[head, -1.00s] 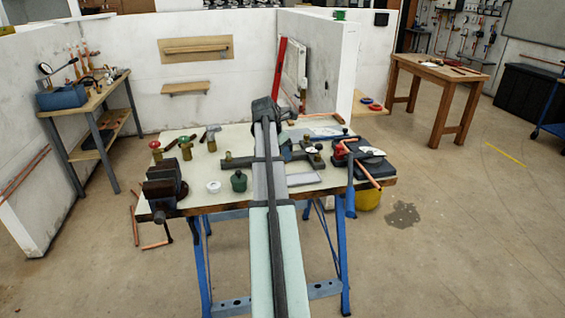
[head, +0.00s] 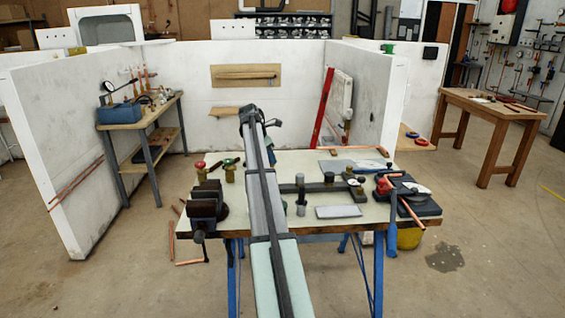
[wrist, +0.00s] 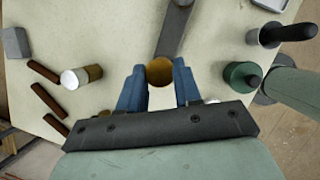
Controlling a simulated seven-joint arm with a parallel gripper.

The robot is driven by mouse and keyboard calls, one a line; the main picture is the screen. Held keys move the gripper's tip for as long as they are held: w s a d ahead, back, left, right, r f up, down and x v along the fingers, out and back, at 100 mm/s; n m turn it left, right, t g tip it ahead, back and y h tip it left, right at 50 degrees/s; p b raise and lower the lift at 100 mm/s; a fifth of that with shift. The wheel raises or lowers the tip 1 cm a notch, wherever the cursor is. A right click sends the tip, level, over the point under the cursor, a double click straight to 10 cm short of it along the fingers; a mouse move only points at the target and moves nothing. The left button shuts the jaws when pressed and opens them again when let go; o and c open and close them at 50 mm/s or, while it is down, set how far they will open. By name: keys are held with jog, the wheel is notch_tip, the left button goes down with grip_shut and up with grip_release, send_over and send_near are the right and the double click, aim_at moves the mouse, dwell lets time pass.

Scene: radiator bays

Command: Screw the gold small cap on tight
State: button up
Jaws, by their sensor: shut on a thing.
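The gold small cap (wrist: 159,71) shows as a round brass disc between the two blue fingers of my gripper (wrist: 159,82) in the wrist view. The fingers touch it on both sides and are shut on it. A dark grey bar (wrist: 174,28) runs from behind the cap to the top of that view. What lies under the cap is hidden, so I cannot tell whether it sits on a thread. In the head view my arm reaches over the bench (head: 365,212), and its links hide the cap and most of the gripper.
In the wrist view a white-and-gold cylinder (wrist: 80,77) stands to the left. A green jar (wrist: 241,74) is close on the right. In the head view a vise (head: 206,203) stands at the bench's left edge. A dark bar fixture (head: 322,187) lies right of my arm.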

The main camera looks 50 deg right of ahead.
jog(key=shift+w+a+f, duration=0.1)
jog(key=shift+w, duration=0.15)
jog(key=shift+f, duration=2.1)
jog(key=shift+f, duration=1.1)
jog(key=o, duration=1.1)
jog(key=shift+r, duration=0.1)
jog(key=v, duration=1.3)
jog(key=shift+a+r, duration=0.2)
jog(key=shift+r, duration=0.1)
jog(key=shift+c, duration=0.2)
